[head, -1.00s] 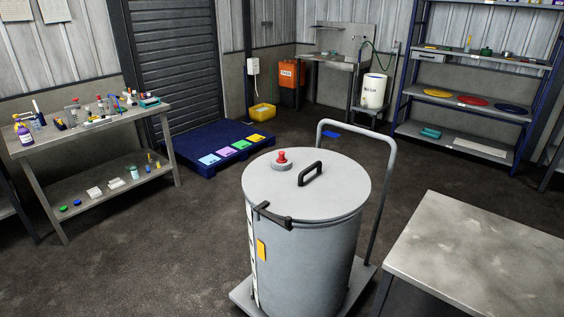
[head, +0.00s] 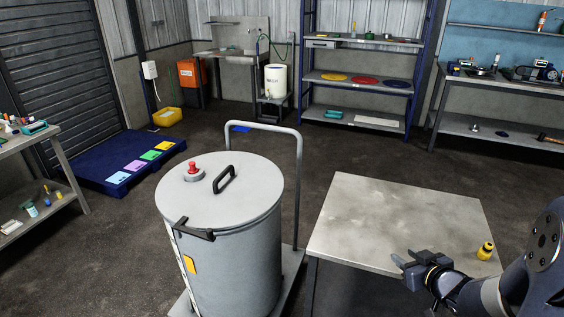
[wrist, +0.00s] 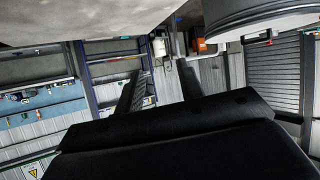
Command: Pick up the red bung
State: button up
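The red bung (head: 192,168) stands upright in a grey collar (head: 194,176) on the lid of the grey drum (head: 235,250), left of the lid's black handle (head: 225,179). My gripper (head: 405,258) is at the front of the grey table, to the right of and well apart from the drum and bung. Its two fingers stand apart in the wrist view (wrist: 158,88), with nothing between them.
The grey table (head: 390,215) stands right of the drum, with a small yellow and black object (head: 486,251) near its right edge. The drum's trolley has a tall grey rail (head: 298,190) behind the drum. A gap of floor separates drum and table.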

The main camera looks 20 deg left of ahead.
aim_at(193, 170)
jog(key=i+j, duration=0.1)
jog(key=j, duration=0.3)
jog(key=i+j+u, duration=0.1)
jog(key=j, duration=0.25)
jog(key=i+j, duration=0.1)
jog(key=j, duration=0.3)
jog(key=i+j+u, duration=0.1)
jog(key=j, duration=0.3)
jog(key=i+j, duration=0.1)
jog(key=j, duration=0.25)
jog(key=i+j, duration=0.1)
jog(key=j, duration=0.25)
jog(key=i+j+u, duration=0.1)
jog(key=j, duration=0.3)
jog(key=i+j, duration=0.15)
jog(key=j, duration=0.2)
jog(key=u, duration=0.05)
